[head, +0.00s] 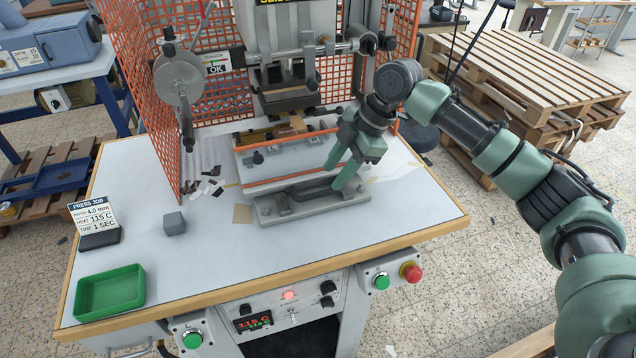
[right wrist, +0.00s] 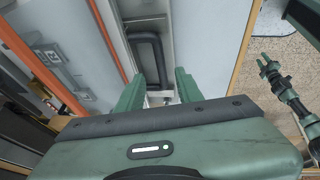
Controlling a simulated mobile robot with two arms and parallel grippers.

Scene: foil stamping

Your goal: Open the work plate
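The work plate (head: 290,170) is a pale plate with orange-red edge strips under the press head. At its front is a grey base (head: 275,213) with a dark bar handle (head: 312,189), also seen in the right wrist view (right wrist: 150,60). My right gripper (head: 333,178) is just above the handle's right part. Its fingers are apart and nothing shows between them in the right wrist view (right wrist: 159,78); the handle lies just beyond the tips. Contact cannot be told. My left gripper (right wrist: 266,64) is small in the right wrist view, away from the table, and out of the head view.
A green tray (head: 110,293), a grey cube (head: 174,223) and a press job sign (head: 95,222) stand on the table's left. Orange mesh guards (head: 160,110) flank the press. Controls (head: 290,305) line the front edge. The table's front right is clear.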

